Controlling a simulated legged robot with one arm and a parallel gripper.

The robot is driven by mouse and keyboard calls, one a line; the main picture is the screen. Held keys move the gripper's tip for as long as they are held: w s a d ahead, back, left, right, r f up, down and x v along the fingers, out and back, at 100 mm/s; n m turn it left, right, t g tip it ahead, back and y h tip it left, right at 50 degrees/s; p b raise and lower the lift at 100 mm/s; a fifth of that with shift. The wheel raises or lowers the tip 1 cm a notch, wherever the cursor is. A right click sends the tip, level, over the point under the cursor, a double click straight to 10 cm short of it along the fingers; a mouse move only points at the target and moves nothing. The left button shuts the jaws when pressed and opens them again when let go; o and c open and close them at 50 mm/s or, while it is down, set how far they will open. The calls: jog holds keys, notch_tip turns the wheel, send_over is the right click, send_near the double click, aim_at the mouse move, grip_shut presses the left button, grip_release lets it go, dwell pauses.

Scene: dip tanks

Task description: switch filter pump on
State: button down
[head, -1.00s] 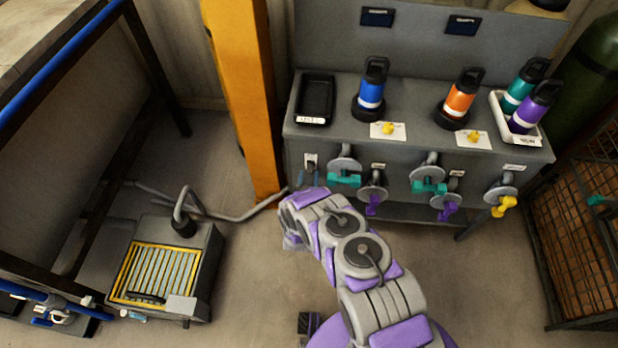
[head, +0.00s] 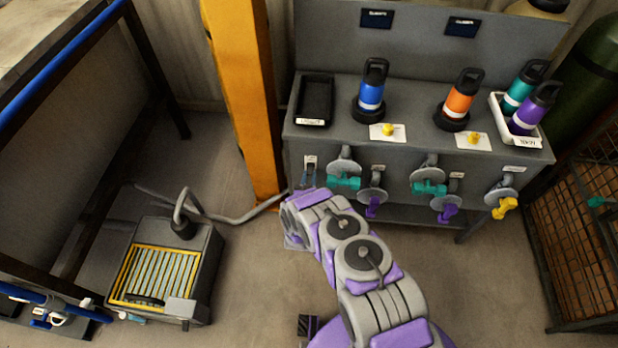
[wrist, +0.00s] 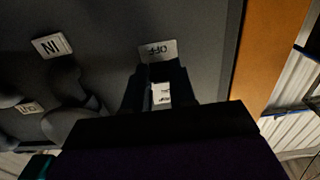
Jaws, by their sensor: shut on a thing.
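A small white switch plate (head: 310,160) is on the left end of the grey bench's front. In the wrist view, a plate (wrist: 158,50) reads "OFF", upside down. My gripper (head: 308,177) is at the switch plate, in front of the bench. In the wrist view, the dark fingers of my gripper (wrist: 160,88) are shut on a small switch lever with a white lettered face (wrist: 161,94), just below the "OFF" plate. Most of the lever is hidden by the fingers. A grey box with a yellow grille (head: 157,272) and a hose stands on the floor at left.
Teal valve handles (head: 344,182) and purple ones (head: 373,206) are on the bench front, right of my gripper. In the wrist view, an "IN" label (wrist: 51,45) is at left. An orange post (head: 243,90) stands close at left. Bottles stand on the bench top (head: 410,110).

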aim_at(309, 169)
jog(key=shift+r, duration=0.15)
jog(key=r+g+p, duration=0.1)
jog(key=g+p, duration=0.1)
jog(key=p, duration=0.2)
jog(key=shift+s+r, duration=0.1)
jog(key=shift+r, duration=0.1)
jog(key=shift+r+g+p, duration=0.3)
jog(key=shift+g+p, duration=0.7)
jog(key=shift+p, duration=0.1)
jog(key=g+p, duration=0.1)
jog(key=r+g, duration=0.1)
jog(key=g, duration=0.1)
jog(key=shift+a+r+g+p, duration=0.15)
jog(key=shift+g+p, duration=0.15)
jog(key=shift+p, duration=0.1)
jog(key=shift+r+g, duration=0.15)
jog(key=shift+g, duration=0.45)
jog(key=shift+w+r+g+p, duration=0.35)
jog(key=shift+g+p, duration=0.45)
jog(key=shift+p, duration=0.2)
jog(key=shift+w+r+g+p, duration=0.15)
jog(key=shift+w+g+p, duration=0.1)
jog(key=shift+g+p, duration=0.2)
jog(key=c, duration=0.9)
grip_release()
jog(key=shift+c, duration=0.2)
jog(key=shift+f, duration=0.2)
